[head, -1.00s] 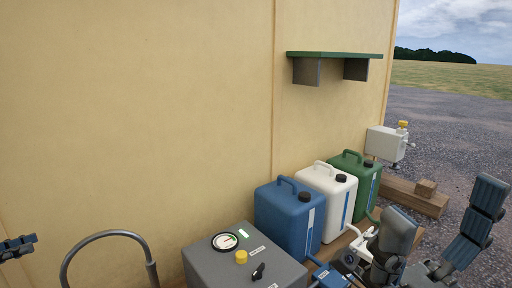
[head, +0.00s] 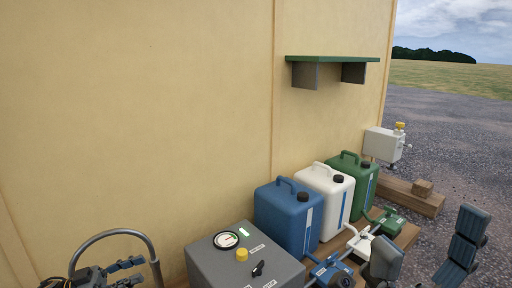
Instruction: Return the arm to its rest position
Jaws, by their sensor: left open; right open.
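My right gripper (head: 428,240) is at the lower right, with its two dark fingers spread wide and nothing between them. Its left finger is in front of the valve fittings by the canisters. My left gripper (head: 128,272) is at the lower left, beside the curved grey pipe (head: 112,233). Its fingers point right and it is open, with no object seen in it. Both grippers are partly cut off by the frame's bottom edge.
A grey control box (head: 245,262) stands at the bottom middle. Blue (head: 285,225), white (head: 325,205) and green (head: 358,180) canisters stand along the wall, with blue (head: 332,274) and green (head: 390,222) fittings before them. A green shelf (head: 333,59) hangs above. Open gravel lies right.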

